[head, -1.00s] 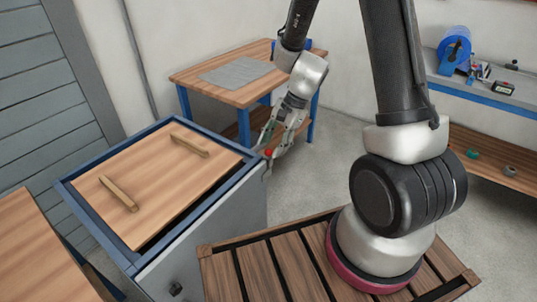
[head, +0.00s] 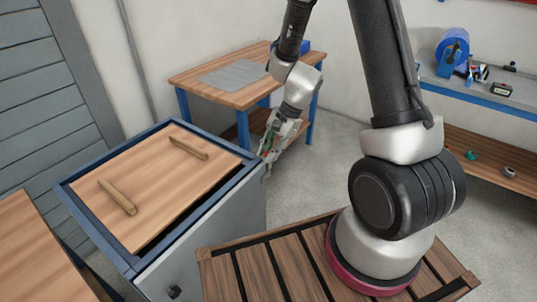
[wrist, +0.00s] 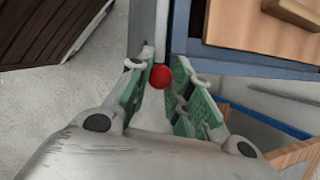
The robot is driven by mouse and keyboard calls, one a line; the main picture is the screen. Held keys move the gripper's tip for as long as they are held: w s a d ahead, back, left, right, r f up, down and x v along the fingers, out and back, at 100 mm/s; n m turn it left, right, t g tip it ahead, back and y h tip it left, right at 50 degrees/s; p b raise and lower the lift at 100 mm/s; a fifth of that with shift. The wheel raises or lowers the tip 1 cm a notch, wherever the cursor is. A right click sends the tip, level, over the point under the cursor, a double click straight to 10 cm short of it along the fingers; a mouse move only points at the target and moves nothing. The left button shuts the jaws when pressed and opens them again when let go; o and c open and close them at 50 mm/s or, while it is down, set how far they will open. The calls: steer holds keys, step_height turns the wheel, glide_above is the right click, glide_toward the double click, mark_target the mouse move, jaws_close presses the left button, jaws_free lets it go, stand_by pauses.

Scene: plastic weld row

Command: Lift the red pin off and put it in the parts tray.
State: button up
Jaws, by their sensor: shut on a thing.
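The red pin (wrist: 161,76) shows as a round red head between the finger pads in the wrist view, at the corner of the blue-framed cabinet (wrist: 262,65). My gripper (wrist: 160,82) is shut on it, one green pad on each side. Whether the pin is still seated cannot be told. I cannot make out a parts tray in either view.
A wooden lid (head: 150,190) with two bar handles lies in the cabinet top. A wooden table (head: 245,93) with a grey sheet stands behind. A shelf bench (head: 490,95) with a blue spool and small items is at right. Grey floor lies between.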

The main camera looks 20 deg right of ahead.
step_height(320, 180, up, 10)
stand_by(0.6)
